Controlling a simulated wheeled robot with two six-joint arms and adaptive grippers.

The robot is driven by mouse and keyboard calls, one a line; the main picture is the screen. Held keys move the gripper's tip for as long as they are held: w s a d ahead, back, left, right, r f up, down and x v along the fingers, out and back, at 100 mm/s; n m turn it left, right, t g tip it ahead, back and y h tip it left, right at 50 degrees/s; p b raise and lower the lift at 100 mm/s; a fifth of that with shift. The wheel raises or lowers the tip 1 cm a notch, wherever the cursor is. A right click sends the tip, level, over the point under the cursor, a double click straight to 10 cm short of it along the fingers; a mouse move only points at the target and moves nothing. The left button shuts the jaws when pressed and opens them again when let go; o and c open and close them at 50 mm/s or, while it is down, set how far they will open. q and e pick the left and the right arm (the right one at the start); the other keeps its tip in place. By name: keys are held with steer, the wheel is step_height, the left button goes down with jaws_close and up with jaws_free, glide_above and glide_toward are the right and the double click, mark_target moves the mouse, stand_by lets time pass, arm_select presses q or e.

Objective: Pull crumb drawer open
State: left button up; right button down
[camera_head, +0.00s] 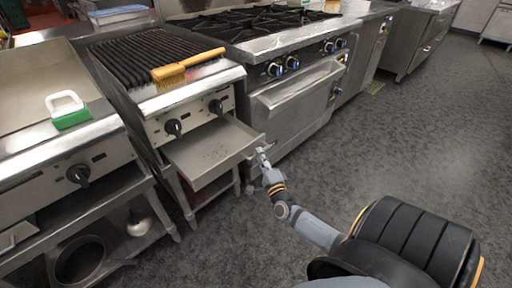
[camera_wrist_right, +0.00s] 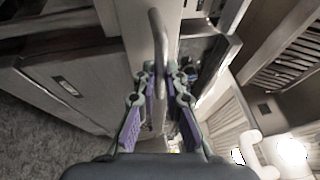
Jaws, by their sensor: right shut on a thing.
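The crumb drawer (camera_head: 212,150) is a flat grey metal tray below the charbroiler's knobs. It stands out from the charbroiler, and its speckled inside shows. My right gripper (camera_head: 263,158) is at the drawer's front, shut on its handle. In the right wrist view, the curved metal handle (camera_wrist_right: 156,40) of the drawer runs between the fingers of my right gripper (camera_wrist_right: 160,82). My left gripper is not in view.
The charbroiler (camera_head: 192,101) carries a wooden brush (camera_head: 186,66). A griddle (camera_head: 35,82) with a green-and-white scrubber (camera_head: 67,110) stands left. An oven range (camera_head: 298,101) stands right. The grey floor (camera_head: 400,140) is open at right.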

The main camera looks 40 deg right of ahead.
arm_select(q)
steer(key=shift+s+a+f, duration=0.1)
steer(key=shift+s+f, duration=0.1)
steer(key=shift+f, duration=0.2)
arm_select(e)
steer(key=shift+s, duration=0.4)
steer(key=c, duration=1.4)
jaws_free()
steer(key=v, duration=1.2)
